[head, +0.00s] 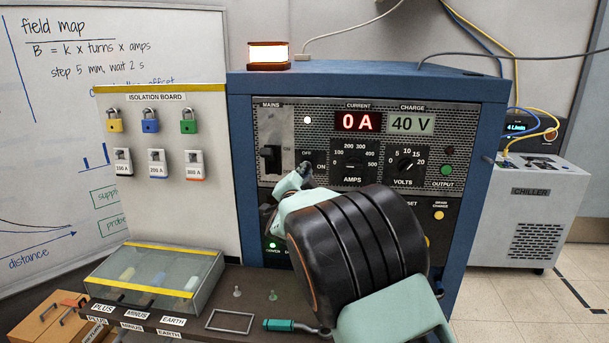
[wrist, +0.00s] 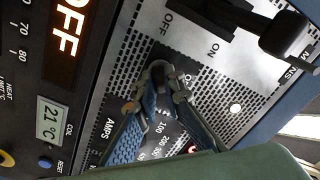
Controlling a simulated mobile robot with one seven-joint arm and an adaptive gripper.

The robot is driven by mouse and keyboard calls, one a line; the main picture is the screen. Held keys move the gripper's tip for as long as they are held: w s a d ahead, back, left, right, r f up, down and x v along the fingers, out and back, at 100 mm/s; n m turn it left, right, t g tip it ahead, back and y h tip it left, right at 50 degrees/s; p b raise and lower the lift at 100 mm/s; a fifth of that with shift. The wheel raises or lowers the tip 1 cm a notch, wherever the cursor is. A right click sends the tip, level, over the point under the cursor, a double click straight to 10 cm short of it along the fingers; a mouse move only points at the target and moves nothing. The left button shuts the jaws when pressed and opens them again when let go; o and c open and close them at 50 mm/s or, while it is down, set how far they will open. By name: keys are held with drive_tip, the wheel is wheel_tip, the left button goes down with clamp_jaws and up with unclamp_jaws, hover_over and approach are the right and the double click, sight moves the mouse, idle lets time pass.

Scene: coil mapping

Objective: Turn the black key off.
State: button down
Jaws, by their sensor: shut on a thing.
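The black key is at the small switch with OFF and ON marks, between the mains switch and the AMPS dial on the blue cabinet's panel (head: 335,185). My gripper (head: 303,174) is there, its fingertips shut on the key. In the wrist view my gripper (wrist: 162,78) has both blue-padded fingers closed together at the dark key plate (wrist: 182,66). The fingers hide most of the key, so I cannot tell which mark it points at. The current display (head: 358,122) reads 0 A and the charge display (head: 411,123) reads 40 V.
The black mains lever (head: 271,158) is close left of my gripper. The AMPS dial (head: 353,158) and VOLTS dial (head: 404,165) are to its right. A lit lamp (head: 268,55) stands on the cabinet. A clear lidded box (head: 155,279) sits on the bench below.

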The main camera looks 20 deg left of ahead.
drive_tip(key=shift+n+p, duration=1.1)
drive_tip(key=shift+n, duration=3.7)
drive_tip(key=c, duration=2)
unclamp_jaws()
drive_tip(key=shift+c, duration=0.2)
drive_tip(key=v, duration=1.2)
